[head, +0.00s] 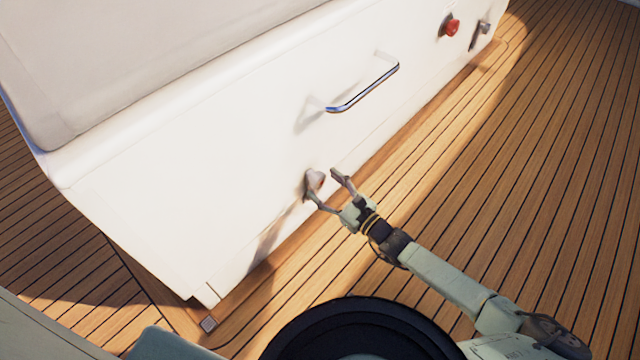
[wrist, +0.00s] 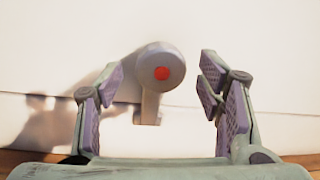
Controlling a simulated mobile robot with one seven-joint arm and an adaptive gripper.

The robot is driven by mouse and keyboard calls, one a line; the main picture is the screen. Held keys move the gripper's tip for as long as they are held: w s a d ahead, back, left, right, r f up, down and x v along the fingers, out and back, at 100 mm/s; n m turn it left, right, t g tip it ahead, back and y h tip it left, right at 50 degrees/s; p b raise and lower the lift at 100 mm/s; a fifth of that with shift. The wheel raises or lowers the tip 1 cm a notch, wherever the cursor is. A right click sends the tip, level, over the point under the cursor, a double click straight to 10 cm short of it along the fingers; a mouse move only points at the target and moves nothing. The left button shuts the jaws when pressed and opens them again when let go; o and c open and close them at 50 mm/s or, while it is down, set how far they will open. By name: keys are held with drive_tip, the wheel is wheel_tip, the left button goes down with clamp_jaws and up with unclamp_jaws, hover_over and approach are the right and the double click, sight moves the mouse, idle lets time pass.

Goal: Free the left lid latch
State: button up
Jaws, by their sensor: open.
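The left lid latch (wrist: 154,75) is a grey round knob with a red dot at its centre and a short lever pointing down, mounted on the white hatch front. In the head view the latch (head: 315,180) is partly hidden by my gripper. My gripper (head: 323,188) is open in front of it. In the wrist view the fingers of my gripper (wrist: 164,98) stand on either side of the latch, with a visible gap on both sides. The latch sits between them, slightly left of the middle.
A chrome handle (head: 365,88) is on the white hatch front (head: 200,140), above and right of the latch. A red knob (head: 452,27) and a second grey latch (head: 482,32) are at the far right. The wooden deck (head: 520,190) is clear.

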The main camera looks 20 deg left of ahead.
drive_tip(key=shift+x, duration=1.3)
drive_tip(key=shift+c, duration=0.3)
drive_tip(key=c, duration=1.1)
